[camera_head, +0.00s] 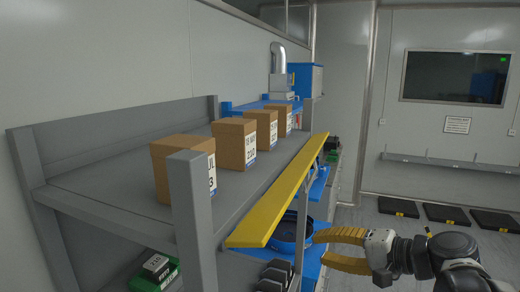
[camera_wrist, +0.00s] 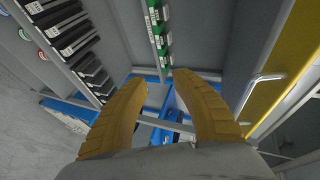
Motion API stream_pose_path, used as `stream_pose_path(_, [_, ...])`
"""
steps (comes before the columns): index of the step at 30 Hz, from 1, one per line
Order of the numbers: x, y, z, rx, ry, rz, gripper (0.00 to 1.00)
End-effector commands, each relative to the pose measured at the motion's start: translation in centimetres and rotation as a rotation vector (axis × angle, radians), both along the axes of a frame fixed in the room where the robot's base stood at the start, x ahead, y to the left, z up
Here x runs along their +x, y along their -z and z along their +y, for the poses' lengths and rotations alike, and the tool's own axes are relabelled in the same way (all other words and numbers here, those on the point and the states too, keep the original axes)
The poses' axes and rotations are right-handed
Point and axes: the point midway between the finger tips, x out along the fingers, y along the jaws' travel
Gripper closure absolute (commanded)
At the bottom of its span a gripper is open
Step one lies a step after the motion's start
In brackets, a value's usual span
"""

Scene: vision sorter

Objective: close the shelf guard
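The shelf guard is a long yellow panel (camera_head: 283,197) running along the open front side of the grey shelf (camera_head: 110,199). It appears to stand out from the shelf's front edge; its exact angle is hard to tell. In the wrist view the yellow panel (camera_wrist: 292,62) is at the right, with a pale metal handle (camera_wrist: 262,82) on it. My gripper (camera_head: 326,249) is at the lower right of the panel, apart from it. In the wrist view my gripper (camera_wrist: 160,82) has its yellow fingers spread, with nothing between them. The handle lies to the right of the fingers.
A blue round container (camera_head: 292,231) is behind the gripper. Green and black items fill lower levels. Black floor mats (camera_head: 446,214) lie at the right; the floor between is clear.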

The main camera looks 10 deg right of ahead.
Motion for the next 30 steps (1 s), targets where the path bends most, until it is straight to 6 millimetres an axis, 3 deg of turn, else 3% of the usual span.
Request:
stream_pose_path(1, [0.7, -4.2, -1.3, 0.050, 0.017, -0.026, 0.68])
stream_pose_path(3, [1.3, -7.4, -2.8, 0.117, 0.033, -0.065, 0.68])
stream_pose_path(6, [1.8, -10.8, -4.5, 0.190, 0.049, -0.114, 0.68])
stream_pose_path(9, [2.1, -12.6, -5.6, 0.234, 0.056, -0.145, 0.68])
stream_pose_path(16, [3.3, -13.0, -5.2, 0.256, 0.058, -0.163, 0.68])
stream_pose_path(30, [9.8, -12.3, -0.1, 0.255, 0.057, -0.161, 0.68])
